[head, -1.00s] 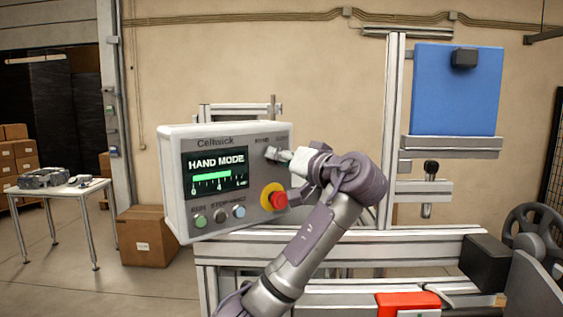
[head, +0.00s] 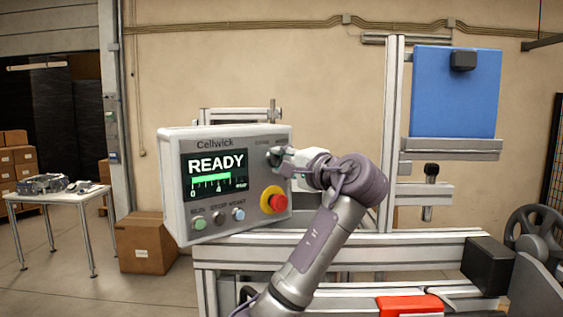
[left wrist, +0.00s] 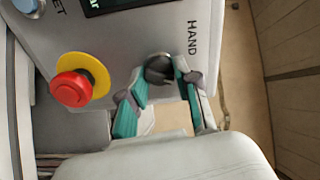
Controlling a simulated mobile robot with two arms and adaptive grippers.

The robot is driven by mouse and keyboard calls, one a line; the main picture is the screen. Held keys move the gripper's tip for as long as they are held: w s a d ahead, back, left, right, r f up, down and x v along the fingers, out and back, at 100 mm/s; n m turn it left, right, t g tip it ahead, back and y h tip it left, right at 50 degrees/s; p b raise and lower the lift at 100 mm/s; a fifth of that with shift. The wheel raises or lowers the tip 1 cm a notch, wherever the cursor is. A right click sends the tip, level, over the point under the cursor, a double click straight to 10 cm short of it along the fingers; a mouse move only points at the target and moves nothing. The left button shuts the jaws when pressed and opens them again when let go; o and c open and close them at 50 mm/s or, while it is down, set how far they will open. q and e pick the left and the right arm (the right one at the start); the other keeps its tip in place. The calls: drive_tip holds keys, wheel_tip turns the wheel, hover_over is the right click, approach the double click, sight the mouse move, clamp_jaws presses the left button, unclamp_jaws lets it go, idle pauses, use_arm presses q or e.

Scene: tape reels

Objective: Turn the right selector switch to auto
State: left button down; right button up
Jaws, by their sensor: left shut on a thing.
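The grey control box (head: 172,180) labelled Cellwick faces me, and its screen (head: 214,176) reads READY. One dark selector switch shows near its upper right corner; in the left wrist view the round knob (left wrist: 158,70) lies beside the printed word HAND. My left gripper (head: 277,156) reaches it from the right. In the left wrist view its teal-padded fingers (left wrist: 164,84) are shut on the knob, one on each side. The knob's pointer is mostly hidden by the fingers. My right gripper is not in view.
A red stop button on a yellow ring (head: 274,199) sits just below my left gripper. A row of small push buttons (head: 219,217) lies under the screen. A metal frame with a blue panel (head: 455,92) stands at the right.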

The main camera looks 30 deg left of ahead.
use_arm(q)
drive_tip(key=shift+m, duration=0.8)
drive_tip(key=c, duration=0.8)
unclamp_jaws()
drive_tip(key=shift+d, duration=0.1)
drive_tip(key=shift+d, duration=0.1)
drive_tip(key=v, duration=1.1)
drive_tip(key=shift+s+d, duration=0.1)
drive_tip(key=shift+d, duration=0.3)
